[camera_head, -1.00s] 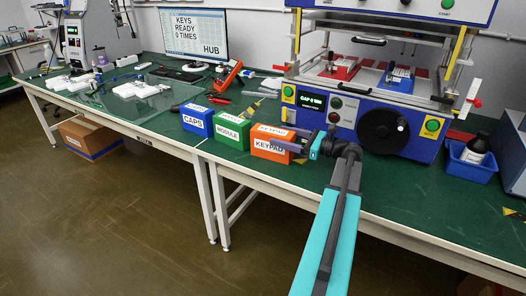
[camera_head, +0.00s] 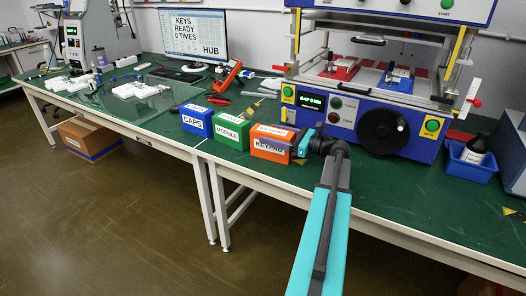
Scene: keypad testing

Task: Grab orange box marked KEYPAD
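The orange box marked KEYPAD (camera_head: 268,154) stands on the green bench top near its front edge, at the right end of a row of three boxes. My gripper (camera_head: 274,138) reaches it from the right. One dark finger lies across the upper front of the box, and the other appears along its top or far side. The fingers are spread with the box between them. I cannot tell whether they press on it. The fingers partly cover the box's front and top.
The green MODULE box (camera_head: 231,134) stands close on the left of the orange box, with the blue CAPS box (camera_head: 196,123) beyond it. A large blue and white machine (camera_head: 360,115) stands behind my gripper. A blue bin (camera_head: 470,165) is at the right. A monitor (camera_head: 194,35) stands at the back.

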